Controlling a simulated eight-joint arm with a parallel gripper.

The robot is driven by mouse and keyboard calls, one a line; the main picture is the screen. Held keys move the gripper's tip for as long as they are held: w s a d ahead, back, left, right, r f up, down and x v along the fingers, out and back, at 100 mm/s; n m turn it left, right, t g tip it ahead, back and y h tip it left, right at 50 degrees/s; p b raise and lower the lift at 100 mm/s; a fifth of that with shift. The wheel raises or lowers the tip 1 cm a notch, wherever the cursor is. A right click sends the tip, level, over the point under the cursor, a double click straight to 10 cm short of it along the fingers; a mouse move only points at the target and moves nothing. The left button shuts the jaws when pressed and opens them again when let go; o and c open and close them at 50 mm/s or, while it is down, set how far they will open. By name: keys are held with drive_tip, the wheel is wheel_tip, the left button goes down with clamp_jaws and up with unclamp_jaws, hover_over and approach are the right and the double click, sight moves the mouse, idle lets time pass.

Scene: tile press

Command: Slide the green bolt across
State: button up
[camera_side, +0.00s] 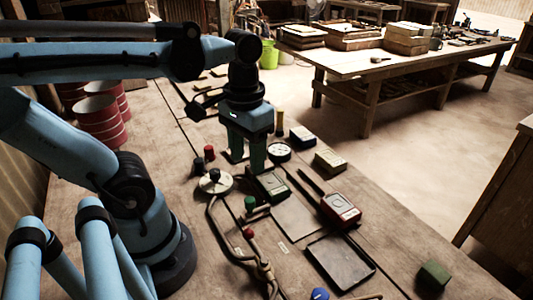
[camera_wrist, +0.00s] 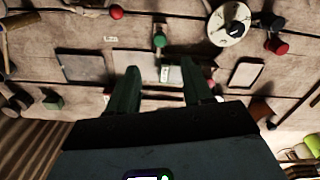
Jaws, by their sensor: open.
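A green knob (camera_side: 250,202), which looks like the bolt's handle, stands up from the bench top. It also shows in the wrist view (camera_wrist: 159,40), upper middle, with a short stem below it. My gripper (camera_side: 247,164) points down, farther back than the knob in the side view, and nothing shows between its fingers. In the wrist view its two fingers (camera_wrist: 160,66) are spread apart, and the green knob lies beyond the tips, between their lines. The knob and fingers do not touch. The bolt's track is too small to make out.
A round pale disc with a dark knob (camera_side: 214,182) stands left of the green knob. A red knob (camera_side: 248,233) is in front. A dark green box (camera_side: 268,186) and a red box (camera_side: 340,208) lie to the right. A curved hose (camera_side: 222,232) runs along the bench.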

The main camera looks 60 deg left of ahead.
sight(250, 199)
drive_tip(key=shift+f, duration=5.65)
clamp_jaws()
